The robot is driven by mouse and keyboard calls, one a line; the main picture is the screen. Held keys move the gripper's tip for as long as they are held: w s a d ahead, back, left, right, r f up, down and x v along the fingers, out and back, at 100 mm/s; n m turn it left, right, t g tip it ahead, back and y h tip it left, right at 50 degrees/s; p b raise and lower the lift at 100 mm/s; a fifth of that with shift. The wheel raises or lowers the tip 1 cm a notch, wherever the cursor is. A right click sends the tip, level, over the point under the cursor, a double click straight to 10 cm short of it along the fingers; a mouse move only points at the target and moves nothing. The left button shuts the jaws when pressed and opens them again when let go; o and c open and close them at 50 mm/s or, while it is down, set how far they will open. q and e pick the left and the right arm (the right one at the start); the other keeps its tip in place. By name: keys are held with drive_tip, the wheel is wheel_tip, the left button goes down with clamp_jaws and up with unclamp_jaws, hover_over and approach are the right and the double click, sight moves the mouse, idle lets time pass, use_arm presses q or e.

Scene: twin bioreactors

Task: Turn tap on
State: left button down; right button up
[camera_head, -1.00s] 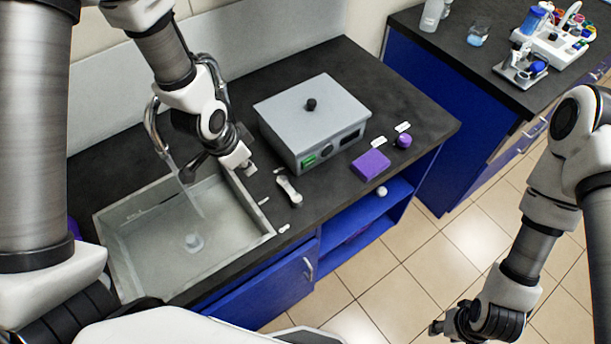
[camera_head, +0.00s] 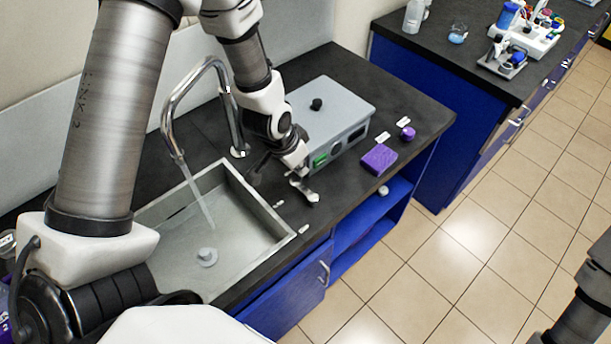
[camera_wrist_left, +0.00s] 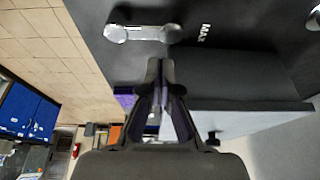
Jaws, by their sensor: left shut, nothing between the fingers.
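The chrome gooseneck tap (camera_head: 190,85) stands behind the sink, and a water stream (camera_head: 197,190) falls from its spout. A silver lever handle (camera_head: 306,190) lies on the dark counter to the right of the sink. In the left wrist view, the lever (camera_wrist_left: 143,33) lies in line with a white MAX label (camera_wrist_left: 204,33). My left gripper (camera_head: 300,173) is shut and empty beside the lever, covering part of it in the head view. In the left wrist view, the closed left fingertips (camera_wrist_left: 160,65) show apart from the lever. My right gripper is outside the frame.
The grey sink (camera_head: 262,203) has a light drain plug in its basin. A grey box (camera_head: 340,100) with a green switch stands behind the lever. A purple block (camera_head: 379,158) and a purple knob (camera_head: 407,133) are farther right on the counter.

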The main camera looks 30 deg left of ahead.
sight(305, 193)
use_arm(q)
drive_tip(key=x, duration=0.4)
drive_tip(key=shift+w+f+p, duration=0.1)
drive_tip(key=shift+f+p, duration=0.1)
drive_tip(key=shift+p, duration=0.1)
